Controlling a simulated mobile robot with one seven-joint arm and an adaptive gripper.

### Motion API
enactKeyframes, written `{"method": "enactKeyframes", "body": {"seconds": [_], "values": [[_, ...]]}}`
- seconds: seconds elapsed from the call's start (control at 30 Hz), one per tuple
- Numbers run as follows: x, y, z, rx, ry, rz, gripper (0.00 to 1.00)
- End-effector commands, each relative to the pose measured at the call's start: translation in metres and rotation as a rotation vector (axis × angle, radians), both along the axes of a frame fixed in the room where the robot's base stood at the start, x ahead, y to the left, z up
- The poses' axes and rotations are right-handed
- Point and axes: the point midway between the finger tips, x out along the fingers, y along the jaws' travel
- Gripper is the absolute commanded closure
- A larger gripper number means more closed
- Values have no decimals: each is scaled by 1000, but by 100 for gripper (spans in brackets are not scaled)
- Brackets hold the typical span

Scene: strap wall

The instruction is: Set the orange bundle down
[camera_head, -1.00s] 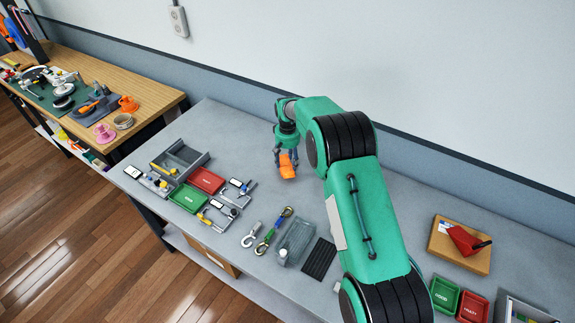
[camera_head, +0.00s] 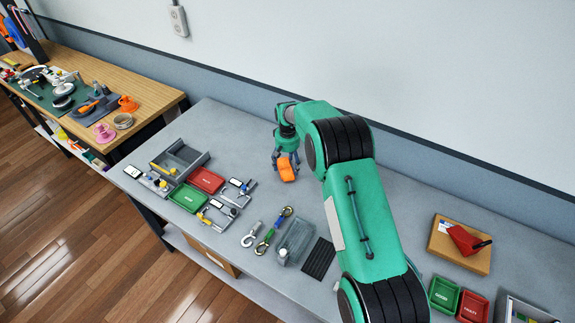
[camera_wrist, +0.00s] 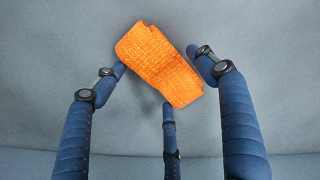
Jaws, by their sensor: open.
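The orange bundle (camera_head: 287,171) is a folded, woven-looking strap. It lies tilted at my gripper (camera_head: 286,160) over the grey bench top (camera_head: 240,135), in the back middle of the head view. In the wrist view the bundle (camera_wrist: 160,65) shows against the bare grey surface, between the blue fingers of my gripper (camera_wrist: 163,78). The fingers are spread, with one at the left, one at the right and one below. The left fingertip is very close to the bundle; I cannot tell if it touches. Whether the bundle rests fully on the bench is hard to see.
A grey open tray (camera_head: 180,157), a red tray (camera_head: 207,180) and a green tray (camera_head: 188,198) stand to the left. Carabiners (camera_head: 272,230), a clear box (camera_head: 295,240) and a black mat (camera_head: 318,259) lie nearer. The bench around the bundle is clear; the wall is behind.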

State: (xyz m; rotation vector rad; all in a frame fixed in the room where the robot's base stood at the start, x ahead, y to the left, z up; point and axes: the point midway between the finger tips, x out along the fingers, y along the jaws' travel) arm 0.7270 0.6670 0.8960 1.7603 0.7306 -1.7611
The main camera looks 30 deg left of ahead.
Motion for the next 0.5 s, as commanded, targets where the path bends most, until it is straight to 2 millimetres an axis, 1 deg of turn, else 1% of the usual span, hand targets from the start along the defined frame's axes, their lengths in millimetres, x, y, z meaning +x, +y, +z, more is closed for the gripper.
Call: {"method": "enactKeyframes", "body": {"seconds": [0.27,0.37,0.5], "values": [[0,0,5,0,0,0,28],[0,0,11,1,-1,0,28],[0,0,26,1,-1,0,28]]}}
